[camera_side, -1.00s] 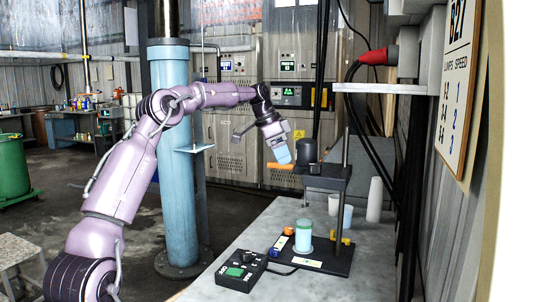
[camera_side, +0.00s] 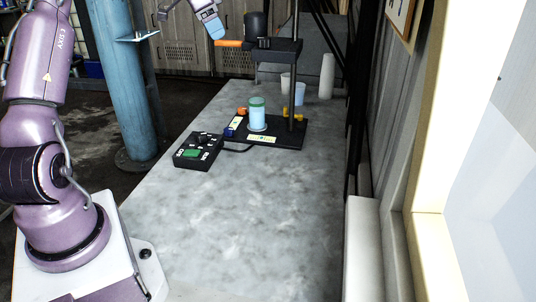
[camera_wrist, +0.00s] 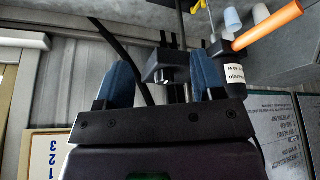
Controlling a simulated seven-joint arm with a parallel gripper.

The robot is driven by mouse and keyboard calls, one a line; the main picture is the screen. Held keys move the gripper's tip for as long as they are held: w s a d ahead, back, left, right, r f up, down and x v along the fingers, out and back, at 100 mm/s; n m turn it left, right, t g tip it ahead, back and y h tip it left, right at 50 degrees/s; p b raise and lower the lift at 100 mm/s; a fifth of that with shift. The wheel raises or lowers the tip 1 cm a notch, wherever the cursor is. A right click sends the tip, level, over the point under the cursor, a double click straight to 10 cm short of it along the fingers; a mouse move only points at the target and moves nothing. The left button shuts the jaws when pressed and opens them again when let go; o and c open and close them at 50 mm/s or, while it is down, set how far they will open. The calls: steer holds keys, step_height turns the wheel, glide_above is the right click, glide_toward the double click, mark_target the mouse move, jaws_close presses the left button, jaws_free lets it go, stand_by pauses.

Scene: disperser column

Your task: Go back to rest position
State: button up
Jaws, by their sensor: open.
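My gripper (camera_wrist: 163,72) is open and empty in the wrist view, with its two blue fingers spread apart. In the side view, the blue tip of my gripper (camera_side: 214,28) is at the top edge, just above the outer end of the orange handle (camera_side: 228,43). Most of the arm near it is out of frame. The handle also shows at the upper right of the wrist view (camera_wrist: 268,25), clear of the space between the fingers. The disperser's black motor (camera_side: 257,24) sits on its stand (camera_side: 295,85).
A blue column (camera_side: 120,85) stands left. The front worktop (camera_side: 235,225) is clear.

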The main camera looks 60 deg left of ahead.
steer(key=s+d+n, duration=0.1)
steer(key=s+d, duration=0.6)
steer(key=d, duration=0.4)
steer(key=s+d+n+y, duration=0.1)
steer(key=s+d, duration=0.6)
steer(key=d, duration=0.3)
steer(key=s+d+t, duration=0.1)
steer(key=s+d, duration=0.7)
steer(key=d, duration=0.3)
steer(key=shift+d+f+n, duration=0.3)
steer(key=shift+f+n, duration=0.1)
